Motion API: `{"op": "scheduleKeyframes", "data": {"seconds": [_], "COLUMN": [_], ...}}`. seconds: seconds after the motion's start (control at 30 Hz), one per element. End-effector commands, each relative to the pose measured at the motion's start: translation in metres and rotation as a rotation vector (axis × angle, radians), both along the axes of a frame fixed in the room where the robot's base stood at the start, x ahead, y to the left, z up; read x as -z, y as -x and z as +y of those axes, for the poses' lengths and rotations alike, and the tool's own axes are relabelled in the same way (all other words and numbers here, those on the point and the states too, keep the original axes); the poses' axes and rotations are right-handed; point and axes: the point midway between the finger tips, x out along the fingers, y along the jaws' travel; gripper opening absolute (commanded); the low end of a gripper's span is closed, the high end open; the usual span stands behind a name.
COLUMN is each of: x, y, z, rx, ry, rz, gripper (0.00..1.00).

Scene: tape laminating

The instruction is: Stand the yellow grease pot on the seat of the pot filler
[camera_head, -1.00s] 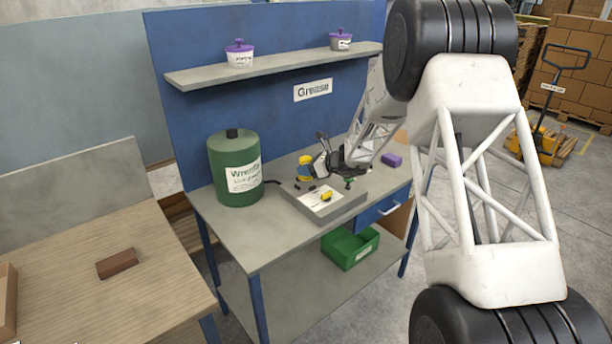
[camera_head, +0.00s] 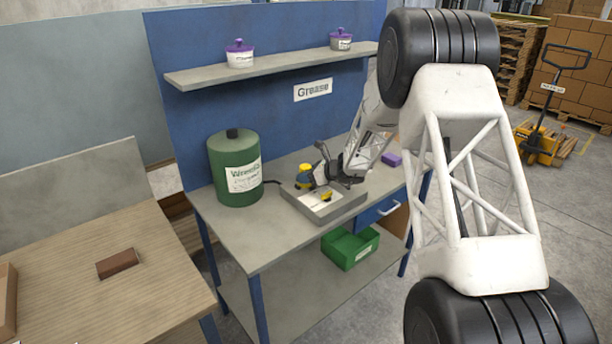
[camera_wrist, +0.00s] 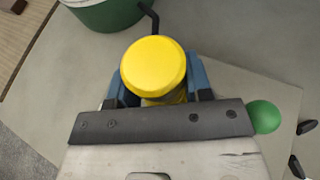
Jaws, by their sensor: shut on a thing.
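The yellow grease pot (camera_head: 305,168) is at the back left of the pot filler's low grey base (camera_head: 335,211). In the wrist view its round yellow lid (camera_wrist: 153,64) sits between my gripper's blue fingers (camera_wrist: 157,88). My gripper (camera_head: 308,181) is shut on the pot, coming in from the right. The pot looks roughly upright. Its underside is hidden, so I cannot tell whether it touches the seat. The base carries a white label and a small yellow part (camera_head: 326,196). A green ball knob (camera_wrist: 263,116) shows to the right of my gripper in the wrist view.
A green drum (camera_head: 236,168) with a black hose stands left of the filler. A purple block (camera_head: 392,160) lies to the right. Two purple-lidded pots (camera_head: 240,55) (camera_head: 341,40) stand on the shelf (camera_head: 275,68). A green bin (camera_head: 350,249) is below. The bench's front left is clear.

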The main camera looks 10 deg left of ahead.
Motion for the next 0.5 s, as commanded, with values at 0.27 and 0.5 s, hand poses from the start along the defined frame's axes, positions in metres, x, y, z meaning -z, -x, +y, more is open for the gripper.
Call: {"op": "scheduleKeyframes", "data": {"seconds": [0.27,0.5], "x": [0.0001,0.0028], "y": [0.0,0.0], "z": [0.0001,-0.0001], "rx": [0.0,0.0], "ry": [0.0,0.0], "rz": [0.0,0.0], "gripper": [0.2,0.61]}}
